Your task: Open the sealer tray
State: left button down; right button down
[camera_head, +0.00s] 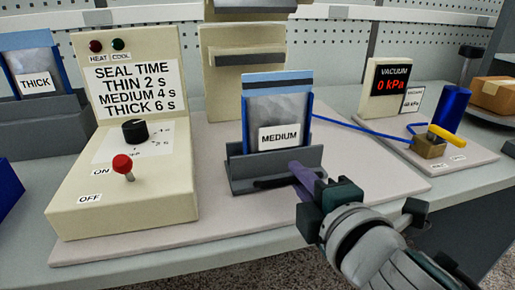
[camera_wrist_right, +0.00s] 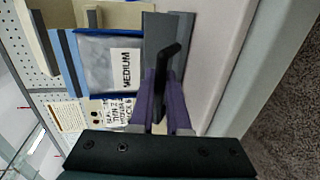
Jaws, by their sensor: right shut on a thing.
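The sealer tray (camera_head: 241,172) is a dark grey holder in the middle of the head view, in front of the cream sealer jaws. A pouch labelled MEDIUM (camera_head: 278,112) stands upright in it. A black handle (camera_head: 270,183) runs along the tray's front. My right gripper (camera_head: 299,173) comes in from the lower right, its purple fingers shut on the right part of this handle. In the right wrist view, the black handle (camera_wrist_right: 177,62) lies between the fingers, against the grey tray (camera_wrist_right: 153,32). My left gripper is not in view.
A cream control box (camera_head: 120,180) with a dial and red lever stands left of the tray. A vacuum gauge (camera_head: 391,88) reading 0 kPa and a yellow-handled valve (camera_head: 435,143) are at the right, with a blue hose.

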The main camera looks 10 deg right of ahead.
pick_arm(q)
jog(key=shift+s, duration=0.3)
pick_arm(e)
jog(key=shift+s, duration=0.3)
jog(key=shift+w, duration=0.1)
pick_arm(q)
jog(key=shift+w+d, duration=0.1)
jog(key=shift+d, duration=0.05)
pick_arm(e)
jog(key=c, duration=0.9)
grip_release()
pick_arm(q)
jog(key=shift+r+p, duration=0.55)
pick_arm(e)
jog(key=v, duration=1)
